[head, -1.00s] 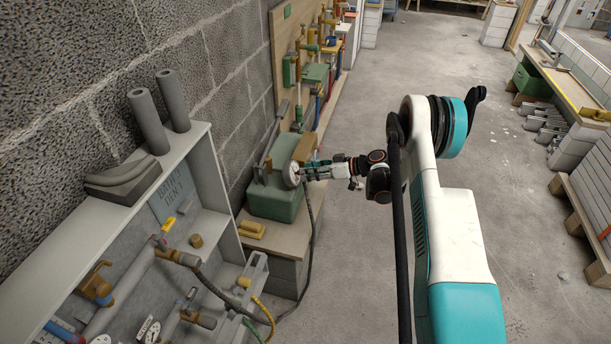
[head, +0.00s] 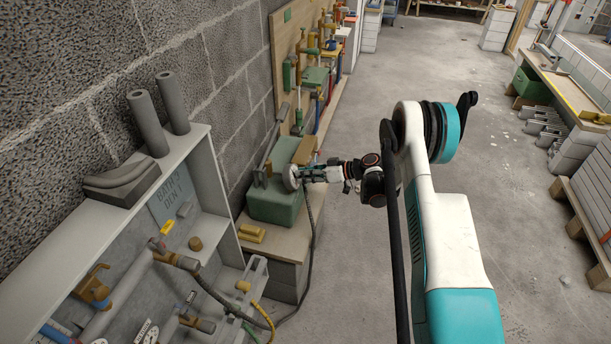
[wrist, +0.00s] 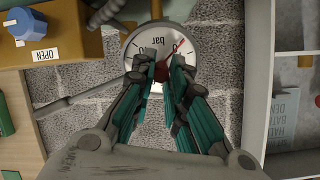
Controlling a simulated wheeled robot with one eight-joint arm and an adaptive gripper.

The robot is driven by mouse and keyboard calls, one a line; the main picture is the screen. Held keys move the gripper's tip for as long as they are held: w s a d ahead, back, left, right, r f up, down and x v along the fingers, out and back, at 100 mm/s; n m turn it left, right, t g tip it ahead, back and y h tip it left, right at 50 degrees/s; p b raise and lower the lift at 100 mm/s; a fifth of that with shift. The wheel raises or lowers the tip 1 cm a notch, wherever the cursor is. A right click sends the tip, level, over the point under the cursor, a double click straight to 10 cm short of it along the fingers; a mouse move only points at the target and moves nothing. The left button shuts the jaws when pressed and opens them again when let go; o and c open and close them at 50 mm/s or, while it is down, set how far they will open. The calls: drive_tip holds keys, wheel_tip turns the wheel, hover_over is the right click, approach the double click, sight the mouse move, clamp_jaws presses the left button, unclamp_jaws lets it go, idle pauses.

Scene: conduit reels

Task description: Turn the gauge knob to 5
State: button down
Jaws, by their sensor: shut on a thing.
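The gauge (head: 291,178) is a round white dial on the green pump box (head: 277,204), on a low bench by the wall. My gripper (head: 304,174) reaches the dial's face from the right. The fingers hide most of the knob and the lower part of the dial, so the full scale cannot be read.
A blue knob (wrist: 23,25) beside an "OPEN" label shows at the wrist view's upper left. A grey cabinet with pipes and hoses (head: 207,165) stands at the left. Tools hang on a board (head: 287,50) behind the bench. The floor (head: 440,80) beyond my arm is clear.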

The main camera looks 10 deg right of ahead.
drive_tip(key=shift+d+f+m, duration=0.1)
drive_tip(key=shift+f+m, duration=0.05)
drive_tip(key=shift+m, duration=13.15)
drive_tip(key=c, duration=1.6)
unclamp_jaws()
